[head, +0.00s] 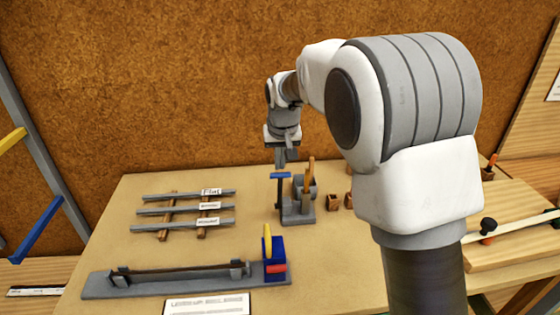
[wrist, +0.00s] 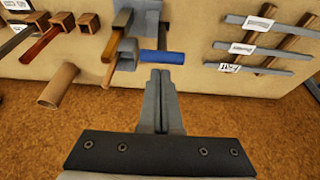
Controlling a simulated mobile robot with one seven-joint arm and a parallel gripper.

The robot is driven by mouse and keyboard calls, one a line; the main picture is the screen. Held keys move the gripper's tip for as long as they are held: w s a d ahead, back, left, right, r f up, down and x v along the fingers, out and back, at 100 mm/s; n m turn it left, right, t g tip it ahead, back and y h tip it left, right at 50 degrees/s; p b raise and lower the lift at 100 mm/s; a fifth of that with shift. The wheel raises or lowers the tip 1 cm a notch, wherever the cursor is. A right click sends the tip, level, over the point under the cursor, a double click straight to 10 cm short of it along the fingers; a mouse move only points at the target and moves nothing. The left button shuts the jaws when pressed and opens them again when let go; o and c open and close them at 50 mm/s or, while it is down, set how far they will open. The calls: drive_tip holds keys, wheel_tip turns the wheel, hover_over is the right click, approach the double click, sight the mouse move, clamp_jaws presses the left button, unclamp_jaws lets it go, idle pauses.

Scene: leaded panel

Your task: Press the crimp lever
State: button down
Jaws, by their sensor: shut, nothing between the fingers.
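A grey bench device (head: 298,212) stands on the table with a blue bar (head: 280,175) at its upper left, which looks like the crimp lever's handle. In the wrist view the blue bar (wrist: 162,57) sticks out sideways from the grey device (wrist: 130,25). My gripper (head: 281,164) is shut and empty, fingers pointing down just above the blue bar. In the wrist view my gripper's closed fingertips (wrist: 160,73) appear close beside the bar. I cannot tell whether they touch it.
A wooden handle (head: 310,172) rises right beside the device. Labelled grey strips (head: 185,210) lie on wooden supports to the left. A long grey fixture (head: 180,278) with a yellow lever (head: 267,243) lies in front. Small wooden holders (head: 333,202) stand to the right.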

drive_tip(key=shift+s+f, duration=0.1)
drive_tip(key=shift+f, duration=0.05)
drive_tip(key=shift+s+d+t+b, duration=0.1)
drive_tip(key=shift+s+t+b, duration=0.25)
drive_tip(key=shift+b, duration=0.6)
